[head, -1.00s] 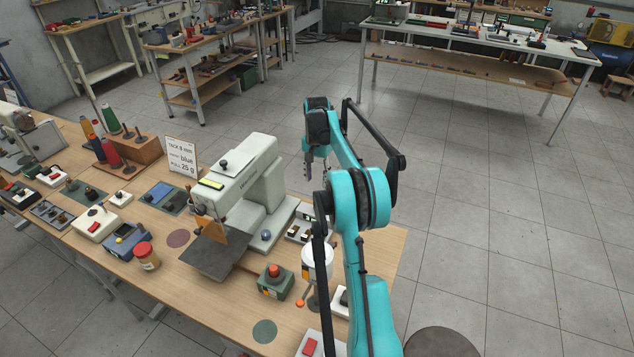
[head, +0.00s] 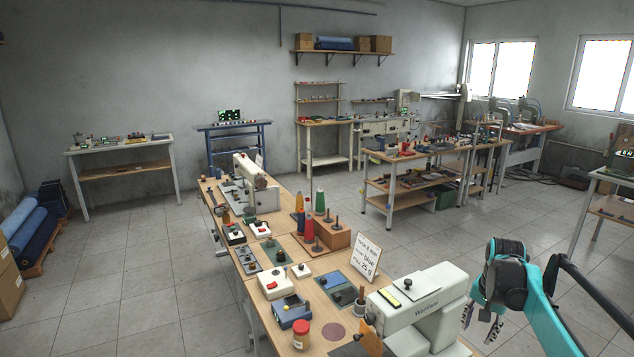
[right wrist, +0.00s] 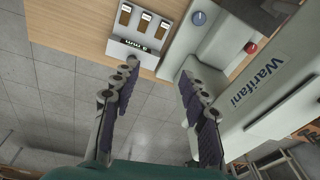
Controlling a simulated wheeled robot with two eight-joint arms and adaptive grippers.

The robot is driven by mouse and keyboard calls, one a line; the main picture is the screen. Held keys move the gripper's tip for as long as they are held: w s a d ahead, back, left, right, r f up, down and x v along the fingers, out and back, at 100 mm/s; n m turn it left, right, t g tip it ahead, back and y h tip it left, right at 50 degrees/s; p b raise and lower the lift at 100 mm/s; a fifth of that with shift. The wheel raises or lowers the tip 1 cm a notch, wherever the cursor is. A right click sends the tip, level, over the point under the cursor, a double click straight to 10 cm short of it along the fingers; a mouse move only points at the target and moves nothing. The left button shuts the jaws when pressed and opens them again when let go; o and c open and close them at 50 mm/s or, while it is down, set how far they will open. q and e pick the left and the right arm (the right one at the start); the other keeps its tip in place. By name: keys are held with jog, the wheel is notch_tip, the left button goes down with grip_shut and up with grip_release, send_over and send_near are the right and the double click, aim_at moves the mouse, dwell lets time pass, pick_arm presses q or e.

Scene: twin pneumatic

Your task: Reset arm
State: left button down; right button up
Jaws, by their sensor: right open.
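My right arm (head: 545,300), teal and black, stands at the right of the head view. Its right gripper (head: 482,325) hangs pointing down beside the right side of the pale sewing machine (head: 425,303). In the right wrist view the right gripper (right wrist: 158,75) has its two dark fingers spread apart with nothing between them. The machine (right wrist: 275,85) lies to the right of the fingers there, partly behind the right finger. My left gripper is not in view.
The wooden bench (head: 240,263) carries thread cones (head: 320,201), a sign card (head: 366,256), a red-lidded jar (head: 301,336) and several small devices. Near the fingertips is a white box with three labelled slots (right wrist: 142,27). Open tiled floor (head: 150,290) lies left of the bench.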

jog(key=s+a+r+n+t, duration=0.1)
jog(key=s+a+r+n, duration=0.2)
jog(key=s+a, duration=0.45)
jog(key=s+a+f+n+t, duration=0.2)
jog(key=s+a+f+n, duration=0.1)
jog(key=s+a, duration=0.5)
jog(key=s+a+f+n+t+b, duration=0.1)
jog(key=s+a+f+n, duration=0.3)
jog(key=s+a, duration=0.4)
jog(key=shift+s+a+t+y, duration=0.25)
jog(key=shift+s+t+y, duration=0.2)
jog(key=shift+t, duration=0.35)
